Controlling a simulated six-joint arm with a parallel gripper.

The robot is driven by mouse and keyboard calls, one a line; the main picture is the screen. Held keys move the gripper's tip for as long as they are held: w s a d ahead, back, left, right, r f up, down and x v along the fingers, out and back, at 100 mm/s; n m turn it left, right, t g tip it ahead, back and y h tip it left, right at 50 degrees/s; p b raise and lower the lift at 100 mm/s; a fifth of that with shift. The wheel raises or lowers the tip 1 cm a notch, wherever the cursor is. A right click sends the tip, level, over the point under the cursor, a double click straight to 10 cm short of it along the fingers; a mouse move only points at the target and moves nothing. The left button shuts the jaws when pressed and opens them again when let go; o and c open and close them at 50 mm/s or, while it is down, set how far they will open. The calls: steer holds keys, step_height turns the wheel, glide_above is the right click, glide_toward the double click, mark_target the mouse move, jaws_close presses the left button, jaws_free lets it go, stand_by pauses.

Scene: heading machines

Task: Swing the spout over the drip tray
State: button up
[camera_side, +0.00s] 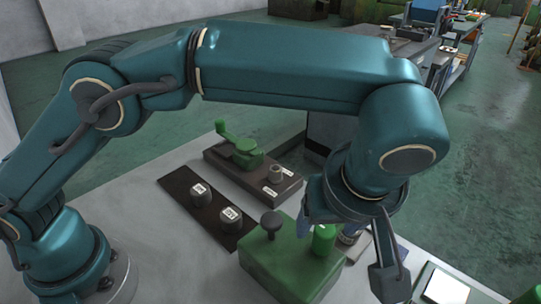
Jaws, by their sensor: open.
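A green swivelling piece (243,152) with a raised knob at its far left end sits on a brown base block (222,166); it looks like the spout, but I cannot be sure. I cannot tell for certain which part is the drip tray. My gripper (347,250) is open, in front and to the right of that block. A green cylinder (323,240) shows between its fingers in the picture; contact cannot be told.
A green box (283,266) with a dark knob (271,222) stands at the front. A dark mat (210,208) with two labelled pieces lies to its left. A white-faced panel (447,287) is at the lower right. My arm spans above the table; its left part is bare.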

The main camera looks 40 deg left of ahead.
steer(key=shift+v, duration=2.55)
